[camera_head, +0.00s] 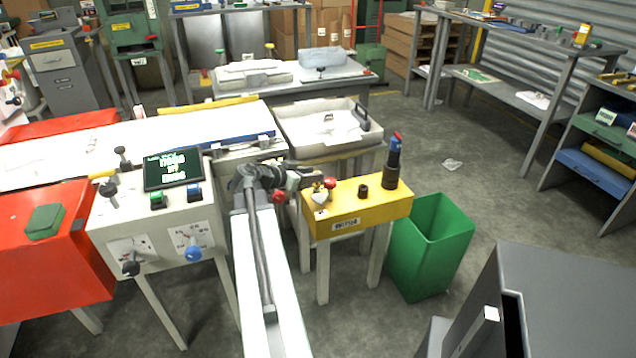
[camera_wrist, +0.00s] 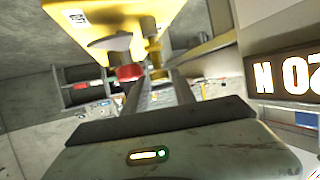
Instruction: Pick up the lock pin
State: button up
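The lock pin cannot be told for certain. A small red-headed piece (camera_head: 330,182) with a pale heart-shaped tag (camera_head: 319,197) sits at the left end of the yellow stand (camera_head: 345,222). In the wrist view a red knob (camera_wrist: 130,72) and a brass-coloured pin (camera_wrist: 153,48) show beside the yellow stand (camera_wrist: 98,18), just beyond the fingers. My gripper (camera_head: 316,176) is at the stand's left end, close to the red head. In the wrist view my gripper (camera_wrist: 158,82) seems open, with a gap between its fingers and nothing visibly held.
A pale tray (camera_head: 290,130) lies behind. A control panel (camera_head: 150,225) stands at left.

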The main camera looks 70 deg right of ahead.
jog(key=shift+d, duration=0.1)
grip_shut()
notch_tip(320, 180, up, 10)
jog(key=p, duration=1)
